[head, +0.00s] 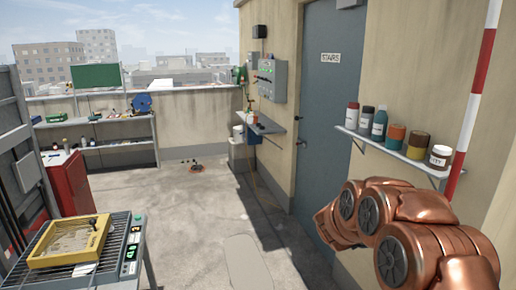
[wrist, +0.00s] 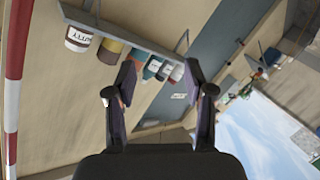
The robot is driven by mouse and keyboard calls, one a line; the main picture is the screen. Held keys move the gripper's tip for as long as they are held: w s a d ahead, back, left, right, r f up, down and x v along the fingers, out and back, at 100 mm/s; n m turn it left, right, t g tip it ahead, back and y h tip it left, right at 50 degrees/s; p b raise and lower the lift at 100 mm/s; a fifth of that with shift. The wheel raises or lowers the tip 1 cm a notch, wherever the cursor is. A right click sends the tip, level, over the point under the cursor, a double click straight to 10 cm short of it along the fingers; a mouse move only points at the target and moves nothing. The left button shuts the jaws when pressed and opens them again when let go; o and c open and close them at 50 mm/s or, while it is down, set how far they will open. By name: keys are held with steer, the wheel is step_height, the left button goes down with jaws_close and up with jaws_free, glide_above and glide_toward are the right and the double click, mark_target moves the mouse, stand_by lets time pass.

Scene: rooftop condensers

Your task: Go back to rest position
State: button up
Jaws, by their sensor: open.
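My gripper (wrist: 160,82) is open and empty in the wrist view, its two dark fingers apart with nothing between the tips. Beyond the fingers, the wall shelf (wrist: 130,38) and its containers appear upside down, at a distance. In the head view, my copper arm is folded at the lower right, in front of the wall below the shelf (head: 392,153). My gripper itself does not show in the head view. On the shelf stand several bottles and jars, including a teal bottle (head: 379,124) and a white-labelled jar (head: 439,157).
A red and white pole (head: 473,100) stands close to my arm at the right. The grey stairs door (head: 328,120) is shut. A rack at the left holds a yellow tray (head: 42,262). A workbench (head: 130,121) stands at the back. The floor (head: 190,230) in the middle is mostly clear.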

steer(key=s+a+r+n+y, duration=0.15)
steer(key=a+y, duration=0.25)
steer(key=a, duration=0.4)
steer(key=s+a+n+y, duration=0.1)
steer(key=s+a+y, duration=0.2)
steer(key=a+y, duration=0.3)
steer(key=s+a+f+n+g+y, duration=0.1)
steer(key=s+a+f+g+y, duration=0.15)
steer(key=s+a, duration=0.85)
steer(key=s+d+f+g, duration=0.2)
steer(key=s+d+g, duration=0.1)
steer(key=s, duration=0.9)
steer(key=s+d+f+m+g+h+b, duration=0.1)
steer(key=s+g, duration=0.3)
steer(key=s, duration=0.8)
steer(key=s+d+f+m+g+h, duration=0.1)
steer(key=s+d+f+g, duration=0.1)
steer(key=s, duration=1.1)
steer(key=d+g, duration=0.1)
steer(key=d, duration=0.1)
steer(key=shift+d+f+g, duration=0.3)
steer(key=shift+g, duration=0.05)
steer(key=shift+h, duration=0.25)
steer(key=shift+c, duration=0.2)
steer(key=shift+c, duration=0.8)
steer(key=shift+d+m, duration=0.1)
steer(key=shift+m, duration=0.15)
